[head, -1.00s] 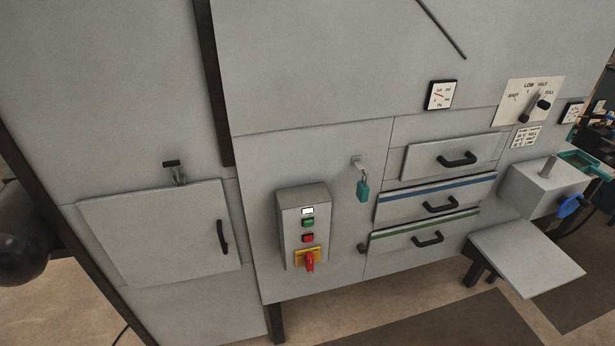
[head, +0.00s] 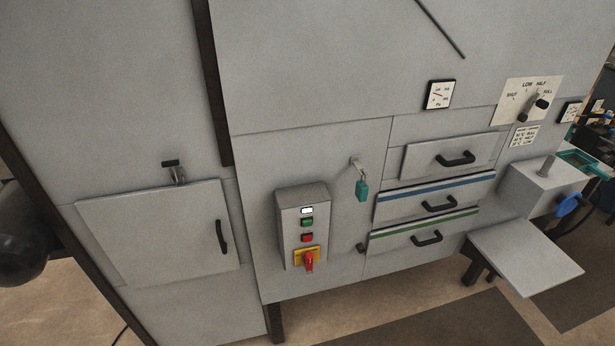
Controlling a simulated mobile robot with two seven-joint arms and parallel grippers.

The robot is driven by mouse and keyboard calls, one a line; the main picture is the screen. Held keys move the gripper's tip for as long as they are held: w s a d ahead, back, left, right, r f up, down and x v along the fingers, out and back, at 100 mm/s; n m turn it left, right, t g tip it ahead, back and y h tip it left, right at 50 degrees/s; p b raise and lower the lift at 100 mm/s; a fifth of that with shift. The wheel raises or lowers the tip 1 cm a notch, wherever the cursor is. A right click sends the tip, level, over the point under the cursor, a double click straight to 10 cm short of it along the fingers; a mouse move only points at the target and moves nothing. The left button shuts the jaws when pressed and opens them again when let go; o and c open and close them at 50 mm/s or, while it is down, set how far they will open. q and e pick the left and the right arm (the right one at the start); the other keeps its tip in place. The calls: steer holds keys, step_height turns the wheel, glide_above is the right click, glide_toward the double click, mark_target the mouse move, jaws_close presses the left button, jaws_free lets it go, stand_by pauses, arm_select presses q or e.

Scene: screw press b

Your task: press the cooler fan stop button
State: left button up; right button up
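A grey control box (head: 291,228) is mounted on the front of the grey cabinet, a little below the middle of the head view. From top to bottom it carries a small white label or lamp (head: 307,211), a green button (head: 307,222), a red button (head: 307,238) and a red rotary switch (head: 309,262) on a yellow plate (head: 299,257). The writing on the white piece is too small to read. Nothing covers the buttons. Neither of my grippers is in view.
A teal padlock or tag (head: 362,190) hangs right of the box. Drawers with black handles (head: 440,205) lie further right, beside a protruding shelf (head: 526,258). A dial panel (head: 531,101) is upper right. Space before the box looks clear.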

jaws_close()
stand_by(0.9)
